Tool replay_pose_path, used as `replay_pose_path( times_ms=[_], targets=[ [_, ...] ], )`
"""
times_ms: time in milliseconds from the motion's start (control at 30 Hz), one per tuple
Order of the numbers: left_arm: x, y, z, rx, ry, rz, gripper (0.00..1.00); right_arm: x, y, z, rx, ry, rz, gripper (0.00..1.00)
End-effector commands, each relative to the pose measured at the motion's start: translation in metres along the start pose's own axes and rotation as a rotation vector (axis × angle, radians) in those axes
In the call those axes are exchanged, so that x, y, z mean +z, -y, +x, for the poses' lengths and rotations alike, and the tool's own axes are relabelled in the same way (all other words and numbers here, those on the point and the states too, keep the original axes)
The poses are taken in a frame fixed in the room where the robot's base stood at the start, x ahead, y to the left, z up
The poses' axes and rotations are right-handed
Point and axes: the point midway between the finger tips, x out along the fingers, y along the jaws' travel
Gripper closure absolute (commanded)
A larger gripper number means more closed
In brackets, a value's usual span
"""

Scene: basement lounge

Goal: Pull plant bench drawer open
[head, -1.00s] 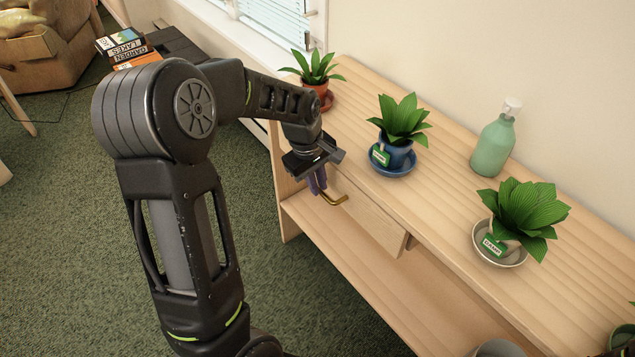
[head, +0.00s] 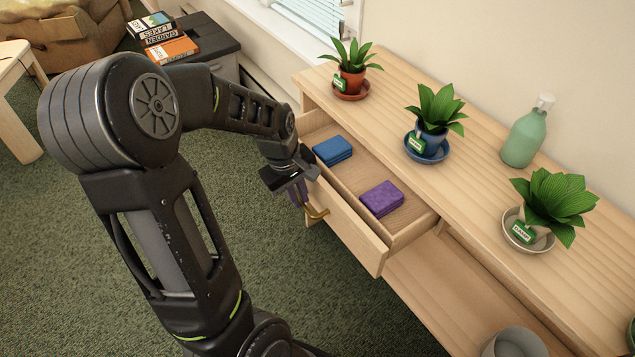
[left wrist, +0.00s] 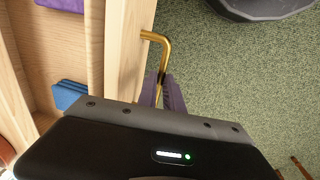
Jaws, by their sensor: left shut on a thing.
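The plant bench (head: 430,170) is pale wood, and its drawer (head: 345,222) stands well out from under the top. Inside the drawer lie a blue folded stack (head: 332,150) and a purple one (head: 382,198). The brass handle (head: 318,213) is on the drawer front. My left gripper (head: 302,196) is shut on the handle. In the left wrist view the purple fingers (left wrist: 163,95) close around the brass handle (left wrist: 158,42), beside the drawer front (left wrist: 125,50). My right gripper is not in view.
Potted plants stand on the bench top: a red pot (head: 352,78), a blue pot (head: 430,135) and a pale pot (head: 535,225). A green bottle (head: 524,138) is near the wall. A grey pot (head: 515,343) sits lower. Green carpet (head: 320,300) is clear before the drawer.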

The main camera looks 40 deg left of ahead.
Motion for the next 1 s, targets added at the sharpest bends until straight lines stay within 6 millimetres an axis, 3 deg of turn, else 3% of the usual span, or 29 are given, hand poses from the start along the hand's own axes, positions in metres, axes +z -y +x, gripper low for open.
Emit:
replay_pose_path(
  times_ms=[100,300,700,733,1000],
  targets=[
    [0.000,0.021,-0.006,0.000,0.000,-0.003,1.00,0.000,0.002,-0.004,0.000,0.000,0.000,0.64],
    [0.000,0.040,-0.008,0.000,0.000,-0.002,1.00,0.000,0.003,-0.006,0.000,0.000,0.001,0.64],
    [0.000,0.044,-0.008,0.000,0.000,0.000,1.00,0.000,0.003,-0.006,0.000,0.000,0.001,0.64],
    [0.000,0.044,-0.008,0.000,0.000,0.000,0.89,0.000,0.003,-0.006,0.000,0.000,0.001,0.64],
    [0.000,0.044,-0.008,0.000,0.000,0.000,0.67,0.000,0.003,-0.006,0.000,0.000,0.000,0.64]
  ],
)
